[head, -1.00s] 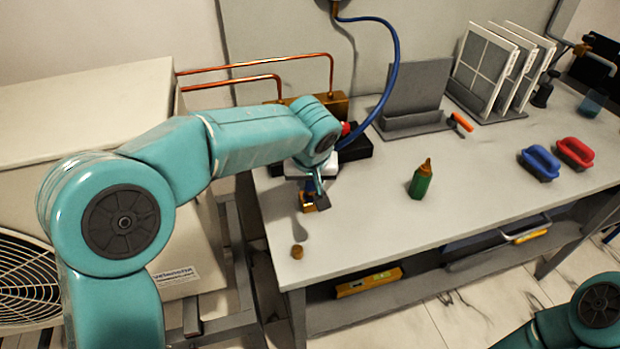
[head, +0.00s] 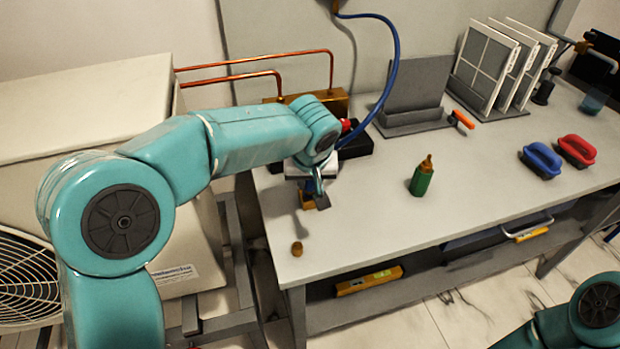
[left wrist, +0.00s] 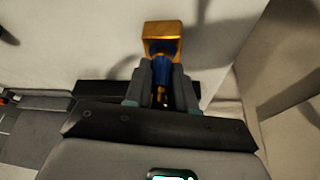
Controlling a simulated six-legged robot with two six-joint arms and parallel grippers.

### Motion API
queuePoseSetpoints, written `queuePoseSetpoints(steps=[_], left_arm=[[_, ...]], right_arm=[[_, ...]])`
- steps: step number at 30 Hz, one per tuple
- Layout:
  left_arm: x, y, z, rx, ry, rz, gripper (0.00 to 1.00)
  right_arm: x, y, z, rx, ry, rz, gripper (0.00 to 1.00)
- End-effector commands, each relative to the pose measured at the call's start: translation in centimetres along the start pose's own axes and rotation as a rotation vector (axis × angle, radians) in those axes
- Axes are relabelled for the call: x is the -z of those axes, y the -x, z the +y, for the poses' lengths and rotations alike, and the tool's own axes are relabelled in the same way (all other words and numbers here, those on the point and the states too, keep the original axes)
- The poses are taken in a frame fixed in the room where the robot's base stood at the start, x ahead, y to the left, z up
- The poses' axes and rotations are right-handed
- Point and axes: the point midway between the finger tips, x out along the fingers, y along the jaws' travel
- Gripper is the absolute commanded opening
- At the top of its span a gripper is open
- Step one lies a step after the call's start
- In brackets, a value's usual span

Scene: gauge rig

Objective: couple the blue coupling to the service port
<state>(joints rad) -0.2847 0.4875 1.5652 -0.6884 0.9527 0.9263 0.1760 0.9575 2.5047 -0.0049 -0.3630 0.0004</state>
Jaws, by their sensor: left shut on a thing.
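The blue coupling (left wrist: 161,72) is between the two fingers of my left gripper (left wrist: 160,92), which is shut on it. Its far end meets the brass block of the service port (left wrist: 163,31) in the left wrist view; I cannot tell how deep it sits. In the head view my left gripper (head: 319,197) is low over the bench's left end, beside the brass port block (head: 308,200), and mostly hides the coupling. My right gripper is out of view; only part of that arm shows at bottom right.
A small brass cap (head: 297,248) stands near the bench's front left corner. A blue hose (head: 395,65) hangs behind. The bench's front middle is clear.

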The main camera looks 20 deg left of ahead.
Motion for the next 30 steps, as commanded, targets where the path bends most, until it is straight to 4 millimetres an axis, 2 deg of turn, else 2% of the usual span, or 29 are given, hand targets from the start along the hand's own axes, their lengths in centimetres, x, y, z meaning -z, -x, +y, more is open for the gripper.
queuePoseSetpoints(steps=[18,19,20,26,27,29,30], left_arm=[[-0.07,-0.04,0.00,0.001,-0.001,-0.003,0.00],[-0.07,-0.05,0.00,0.001,-0.001,-0.003,0.31],[-0.08,-0.05,0.00,0.001,-0.001,-0.003,0.41],[-0.04,-0.01,0.00,0.001,-0.001,-0.002,0.41],[-0.03,-0.01,0.00,0.001,-0.001,-0.002,0.48],[-0.02,0.00,0.00,0.001,-0.001,-0.001,0.67],[-0.02,0.01,0.00,0.001,0.000,-0.001,0.71]], right_arm=[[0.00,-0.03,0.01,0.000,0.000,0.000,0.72],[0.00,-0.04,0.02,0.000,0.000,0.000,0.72],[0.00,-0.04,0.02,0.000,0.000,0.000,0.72],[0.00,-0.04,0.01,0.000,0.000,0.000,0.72],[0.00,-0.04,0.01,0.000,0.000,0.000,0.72],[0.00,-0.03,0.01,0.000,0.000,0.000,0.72],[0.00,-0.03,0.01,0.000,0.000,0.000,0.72]])
